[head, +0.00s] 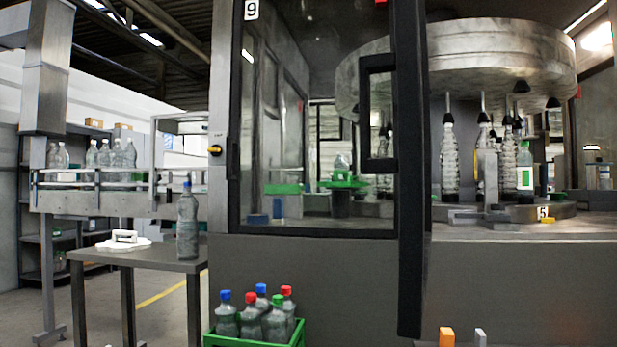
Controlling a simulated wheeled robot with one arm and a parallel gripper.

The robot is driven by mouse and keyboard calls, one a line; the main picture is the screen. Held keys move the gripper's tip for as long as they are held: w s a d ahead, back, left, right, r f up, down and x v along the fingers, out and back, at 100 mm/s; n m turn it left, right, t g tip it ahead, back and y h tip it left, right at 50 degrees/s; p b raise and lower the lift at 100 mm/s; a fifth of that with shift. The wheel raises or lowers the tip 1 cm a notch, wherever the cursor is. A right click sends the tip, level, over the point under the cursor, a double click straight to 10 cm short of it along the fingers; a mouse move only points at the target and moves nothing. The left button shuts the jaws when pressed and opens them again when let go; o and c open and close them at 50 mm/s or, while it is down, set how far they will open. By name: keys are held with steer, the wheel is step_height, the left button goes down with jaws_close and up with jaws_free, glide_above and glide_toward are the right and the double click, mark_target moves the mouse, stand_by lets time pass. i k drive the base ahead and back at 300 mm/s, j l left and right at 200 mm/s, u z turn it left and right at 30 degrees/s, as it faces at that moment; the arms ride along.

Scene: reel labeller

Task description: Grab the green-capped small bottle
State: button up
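The green-capped small bottle (275,322) stands in a green crate (256,344) at the bottom left of the head view. Its clear grey body is partly hidden by the crate's wall and neighbouring bottles. Around it in the crate are bottles with red caps (250,317) (287,304) and blue caps (226,315). The rest of the gripper is out of view.
The large machine (330,285) with a dark door frame (409,200) rises behind the crate. A conveyor (95,200) carries several bottles at left. Floor shows left of the crate.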

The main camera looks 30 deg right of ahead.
mark_target(526, 168)
steer(key=k+l+u, duration=0.15)
steer(key=u, duration=0.3)
steer(key=k+l+u, duration=0.15)
steer(key=u, duration=0.35)
steer(key=k+u, duration=0.2)
steer(key=u, duration=0.25)
steer(key=k+u, duration=0.2)
steer(key=u, duration=0.25)
steer(key=k+l+u, duration=0.15)
steer(key=k, duration=0.25)
steer(key=k+l+u, duration=0.1)
steer(key=k, duration=0.3)
steer(key=k+l+z, duration=0.25)
steer(key=z, duration=0.2)
steer(key=k+l+z, duration=0.2)
steer(key=z, duration=0.2)
steer(key=k+l+z, duration=0.15)
steer(key=l+z, duration=0.3)
